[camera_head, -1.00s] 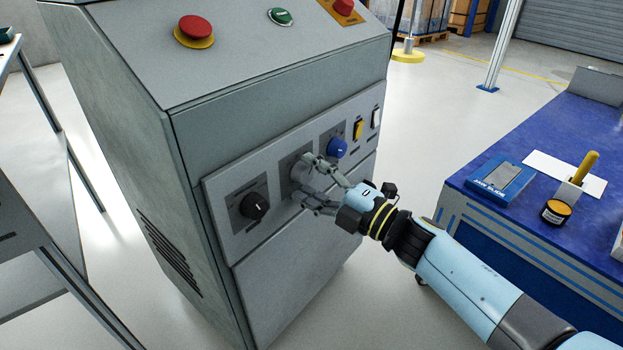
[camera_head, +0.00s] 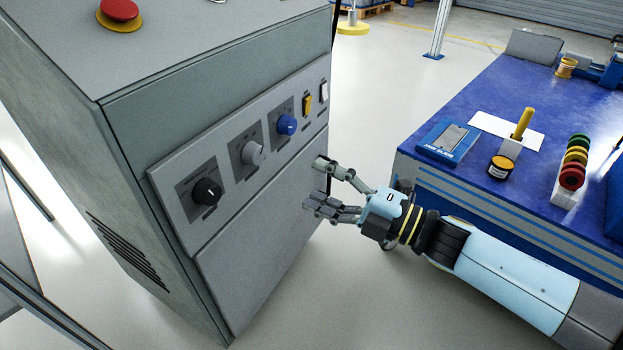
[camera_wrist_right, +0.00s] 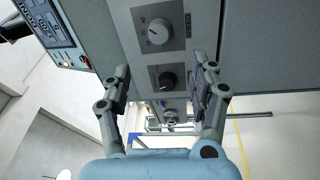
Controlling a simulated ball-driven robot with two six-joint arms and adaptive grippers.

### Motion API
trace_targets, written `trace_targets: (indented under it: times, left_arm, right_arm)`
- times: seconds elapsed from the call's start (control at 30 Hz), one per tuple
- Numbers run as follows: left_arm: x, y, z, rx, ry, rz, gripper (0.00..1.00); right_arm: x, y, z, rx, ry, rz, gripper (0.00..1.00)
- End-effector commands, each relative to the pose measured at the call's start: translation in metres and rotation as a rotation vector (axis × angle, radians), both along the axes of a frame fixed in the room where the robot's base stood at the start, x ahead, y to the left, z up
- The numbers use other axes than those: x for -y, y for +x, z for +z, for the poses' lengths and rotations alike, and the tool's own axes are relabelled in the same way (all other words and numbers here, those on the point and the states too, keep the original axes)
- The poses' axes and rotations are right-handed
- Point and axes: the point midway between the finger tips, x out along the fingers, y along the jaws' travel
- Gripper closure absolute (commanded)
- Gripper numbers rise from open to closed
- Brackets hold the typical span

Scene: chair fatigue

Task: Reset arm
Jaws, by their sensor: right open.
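My right gripper (camera_head: 328,183) is open and empty, apart from the front panel of the grey machine (camera_head: 250,240). The panel has a black knob (camera_head: 206,191), a grey knob (camera_head: 252,153) and a blue knob (camera_head: 287,124). In the right wrist view my right gripper (camera_wrist_right: 162,82) has its fingers spread. Beyond them show the grey knob (camera_wrist_right: 158,31) and the black knob (camera_wrist_right: 168,80). My left gripper is in no view.
A red stop button (camera_head: 119,10) sits on the machine top. Floor shows between machine and bench.

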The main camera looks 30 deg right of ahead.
Motion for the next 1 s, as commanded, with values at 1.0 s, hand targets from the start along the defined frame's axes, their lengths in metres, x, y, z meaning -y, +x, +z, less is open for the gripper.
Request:
trace_targets:
  times: [1.0]
  left_arm:
    - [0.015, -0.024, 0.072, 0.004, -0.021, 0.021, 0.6]
  right_arm:
    - [0.074, -0.221, -0.208, -1.052, 0.477, -0.76, 0.39]
